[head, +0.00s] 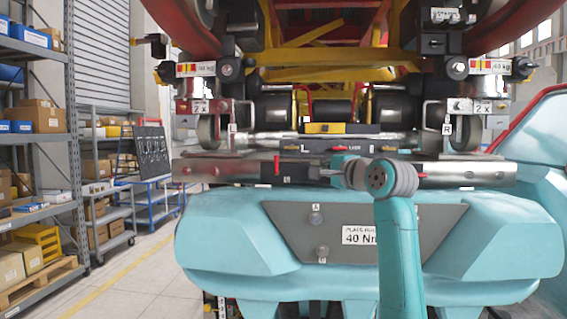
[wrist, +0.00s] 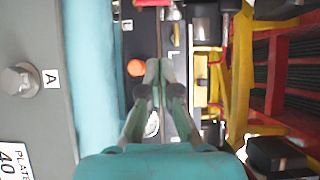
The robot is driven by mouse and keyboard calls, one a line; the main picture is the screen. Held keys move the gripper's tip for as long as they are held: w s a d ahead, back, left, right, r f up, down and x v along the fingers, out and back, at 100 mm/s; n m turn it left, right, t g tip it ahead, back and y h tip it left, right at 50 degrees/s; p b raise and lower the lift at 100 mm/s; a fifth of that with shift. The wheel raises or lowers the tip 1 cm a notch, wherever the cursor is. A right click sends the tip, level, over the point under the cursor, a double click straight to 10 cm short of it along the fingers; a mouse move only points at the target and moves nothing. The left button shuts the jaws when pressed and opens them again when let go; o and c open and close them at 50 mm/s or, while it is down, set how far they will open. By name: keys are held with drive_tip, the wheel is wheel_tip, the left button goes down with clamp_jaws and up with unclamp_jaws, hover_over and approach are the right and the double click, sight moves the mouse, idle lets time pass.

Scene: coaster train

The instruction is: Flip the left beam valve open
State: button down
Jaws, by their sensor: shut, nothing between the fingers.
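A small black block (head: 297,173) with an upright red handle (head: 277,165) sits on the left part of the metal beam (head: 215,168) in the head view; it looks like the left beam valve. In the wrist view a round orange-red end (wrist: 136,67) shows beside the fingertips and is likely that handle. My gripper (head: 326,173) points left along the beam, just right of the black block. In the wrist view my gripper (wrist: 159,68) has its fingertips together and empty. Whether the fingers touch the handle cannot be told.
A teal body with a grey plate (head: 285,218) lies below the beam. Above it are a laser unit (head: 355,149), a yellow level (head: 325,128) and the train's wheels and red-yellow frame. Shelves (head: 40,125) stand at left, with open floor between.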

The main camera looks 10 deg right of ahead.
drive_tip(key=shift+w, duration=0.1)
approach(277, 164)
drive_tip(key=w+d, duration=0.2)
drive_tip(key=w, duration=0.1)
drive_tip(key=w+d+r, duration=0.1)
drive_tip(key=shift+w, duration=0.25)
drive_tip(key=w+a, duration=0.2)
drive_tip(key=shift+a, duration=0.35)
drive_tip(key=shift+w+a, duration=0.35)
drive_tip(key=shift+a, duration=0.15)
